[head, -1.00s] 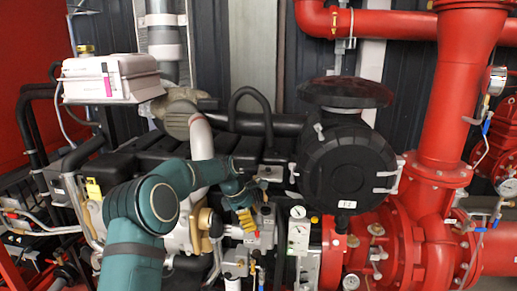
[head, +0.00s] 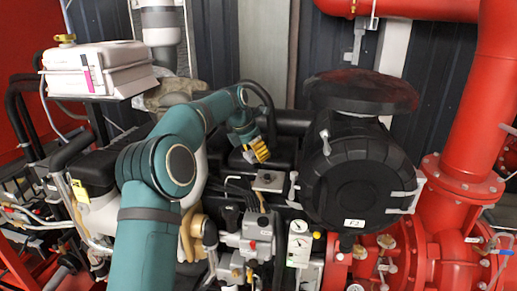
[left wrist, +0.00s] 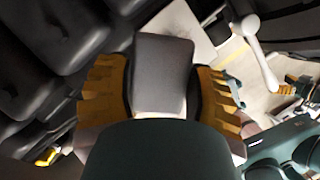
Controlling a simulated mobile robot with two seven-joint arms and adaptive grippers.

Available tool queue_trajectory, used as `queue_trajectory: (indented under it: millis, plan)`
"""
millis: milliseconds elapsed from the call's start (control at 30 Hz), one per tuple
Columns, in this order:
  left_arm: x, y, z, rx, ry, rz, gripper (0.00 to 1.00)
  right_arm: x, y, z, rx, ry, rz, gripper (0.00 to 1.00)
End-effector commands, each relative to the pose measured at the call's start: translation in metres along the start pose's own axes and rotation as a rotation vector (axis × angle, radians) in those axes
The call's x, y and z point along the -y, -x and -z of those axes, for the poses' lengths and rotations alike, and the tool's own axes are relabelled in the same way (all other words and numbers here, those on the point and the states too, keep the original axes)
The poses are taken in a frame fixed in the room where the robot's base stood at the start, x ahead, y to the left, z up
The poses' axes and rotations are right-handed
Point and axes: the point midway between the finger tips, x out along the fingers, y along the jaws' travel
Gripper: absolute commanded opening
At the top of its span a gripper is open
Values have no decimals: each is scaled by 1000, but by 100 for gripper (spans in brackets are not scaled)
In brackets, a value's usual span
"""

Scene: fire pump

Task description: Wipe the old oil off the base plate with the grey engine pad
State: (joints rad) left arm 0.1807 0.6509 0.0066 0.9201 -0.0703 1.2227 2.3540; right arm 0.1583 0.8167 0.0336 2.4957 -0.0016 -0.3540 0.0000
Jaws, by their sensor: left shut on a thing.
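My left gripper (head: 258,150) is over the black engine top, left of the round black housing; its yellow fingers show in the head view. In the left wrist view, the left gripper (left wrist: 162,100) is shut on the grey engine pad (left wrist: 163,72), a flat dark-grey piece between the two fingers. The pad is not clear in the head view. A pale flat surface (left wrist: 188,28) lies behind the pad; I cannot tell whether it is the base plate. I see no oil. Small yellow fingers at the right edge of the left wrist view look like my right gripper (left wrist: 300,84).
The large round black housing (head: 358,185) stands close right of the left gripper. Grey control boxes (head: 250,235) and a gauge (head: 300,226) are below it. A white box (head: 98,68) is at the upper left. Red pipes (head: 470,110) fill the right side.

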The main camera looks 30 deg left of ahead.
Motion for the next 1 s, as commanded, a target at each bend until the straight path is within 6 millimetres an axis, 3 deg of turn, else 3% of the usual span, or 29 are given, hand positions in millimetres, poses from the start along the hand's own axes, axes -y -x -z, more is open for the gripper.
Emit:
queue_trajectory:
  millis: [367, 533, 1000]
  plan:
    - [0, -32, 15, -3, 0, 2, 29, -2, -4, 0, -1, 0, 0, 100]
    - [0, -48, 21, 0, 0, 1, 29, -8, -21, -3, -2, -3, -1, 100]
    - [0, -50, 22, -1, 0, 1, 29, -10, -24, -4, -4, -4, -2, 100]
